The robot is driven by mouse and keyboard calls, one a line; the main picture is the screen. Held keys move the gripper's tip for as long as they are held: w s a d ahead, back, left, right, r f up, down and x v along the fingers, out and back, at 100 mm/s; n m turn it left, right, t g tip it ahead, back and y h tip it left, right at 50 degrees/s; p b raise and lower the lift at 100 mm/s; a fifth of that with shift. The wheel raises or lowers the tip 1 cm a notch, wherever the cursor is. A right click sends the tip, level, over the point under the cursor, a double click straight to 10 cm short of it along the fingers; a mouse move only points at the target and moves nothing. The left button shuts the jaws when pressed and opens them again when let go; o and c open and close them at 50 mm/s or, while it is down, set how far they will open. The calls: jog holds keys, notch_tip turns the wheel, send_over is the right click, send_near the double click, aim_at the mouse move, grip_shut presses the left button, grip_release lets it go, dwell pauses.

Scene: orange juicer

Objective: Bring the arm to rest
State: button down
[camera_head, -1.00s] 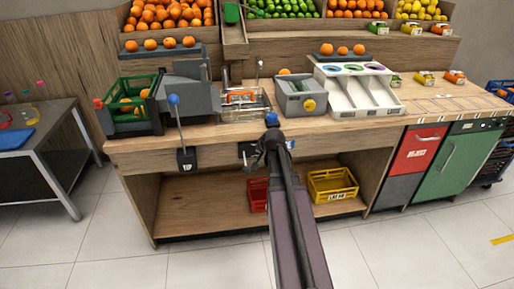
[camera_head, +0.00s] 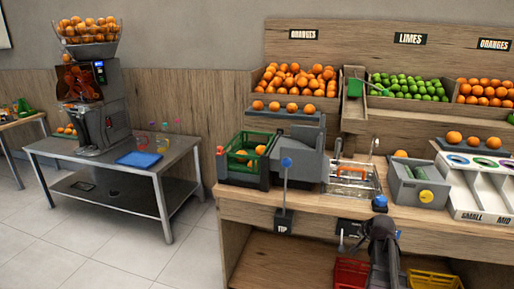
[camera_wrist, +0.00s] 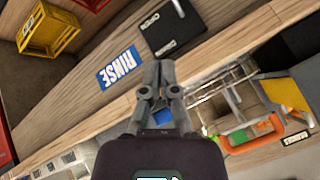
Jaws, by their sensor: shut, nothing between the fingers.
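My gripper (camera_wrist: 160,84) is shut and empty in the wrist view, its fingers together in front of the counter's front edge, near the blue RINSE label (camera_wrist: 120,68). In the head view my arm rises from the bottom, right of centre, and the gripper end (camera_head: 380,222) shows dark in front of the counter (camera_head: 300,212). I cannot see the fingertips clearly there. Behind it on the counter is the sink (camera_head: 352,182) with an orange-handled item, which also shows in the wrist view (camera_wrist: 250,135).
A green crate (camera_head: 246,152) with oranges and a grey machine stand on the counter's left. A grey bin (camera_head: 418,182) and white sorting tray (camera_head: 482,190) stand right. The orange juicer (camera_head: 92,90) is on a metal table (camera_head: 110,162) at left. Open floor lies between.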

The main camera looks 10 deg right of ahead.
jog(key=s+a+r+n+g+p, duration=0.2)
jog(key=s+a, duration=0.3)
jog(key=a, duration=0.5)
jog(key=s+a+r+n+g+y+p, duration=0.1)
jog(key=s+a+r+n+g+p, duration=0.1)
jog(key=a, duration=0.7)
jog(key=s+a+r+n+g+p, duration=0.2)
jog(key=s+a+n+g+p, duration=0.2)
jog(key=a, duration=0.6)
jog(key=s+n+p, duration=0.2)
jog(key=s, duration=0.1)
jog(key=shift+s+a+y, duration=0.3)
jog(key=shift+s+a, duration=0.05)
jog(key=shift+s, duration=0.05)
